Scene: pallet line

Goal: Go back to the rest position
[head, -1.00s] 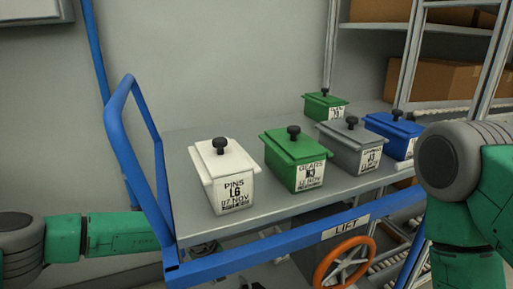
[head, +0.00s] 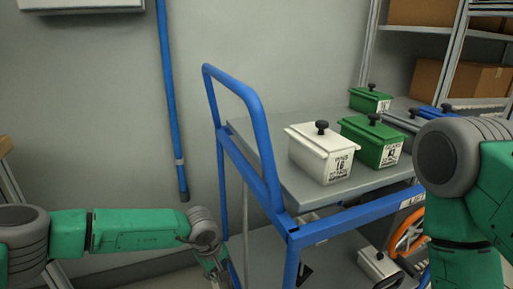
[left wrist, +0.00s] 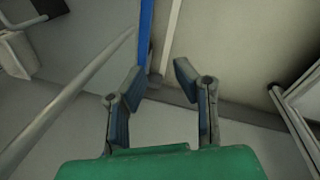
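My left arm reaches in from the left in the head view, and its gripper (head: 219,275) hangs low beside the cart's left end, partly cut off by the bottom edge. In the left wrist view the left gripper (left wrist: 160,82) has its two fingers apart with nothing between them, above bare floor. My right arm fills the right side of the head view; its gripper is out of frame. A white lidded bin (head: 321,152) and a green lidded bin (head: 374,142) stand on the cart's top deck (head: 290,180). A grey bin (head: 403,120), a blue bin (head: 438,111) and another green bin (head: 370,99) stand behind.
A blue pole (head: 171,100) is on the wall. Shelving with cardboard boxes (head: 480,88) stands at the back right.

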